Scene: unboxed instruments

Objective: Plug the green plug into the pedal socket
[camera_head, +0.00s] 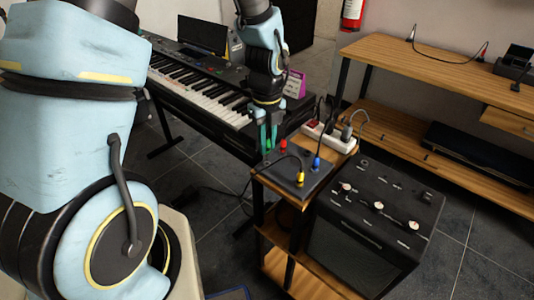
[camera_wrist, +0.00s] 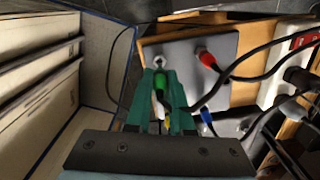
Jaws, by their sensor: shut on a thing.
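My gripper (camera_head: 269,133) hangs over the left part of the grey pedal box (camera_head: 318,178). In the wrist view its green fingers (camera_wrist: 163,82) are shut on the green plug (camera_wrist: 158,81), which lies between them. A small metallic round part (camera_wrist: 159,61), apparently the socket or the plug's tip, shows just beyond the plug on the box's top (camera_wrist: 225,92). I cannot tell whether the plug touches or enters the socket. A red plug (camera_wrist: 208,60) sits in the same box. In the head view the fingers largely hide the green plug.
A yellow plug (camera_head: 300,179) and a blue plug (camera_head: 316,163) with cables stand on the box. A white power strip (camera_head: 329,136) lies behind it. A keyboard (camera_head: 222,105) is at the left, a black amplifier (camera_head: 376,215) at the front right. Cables run close to my fingers.

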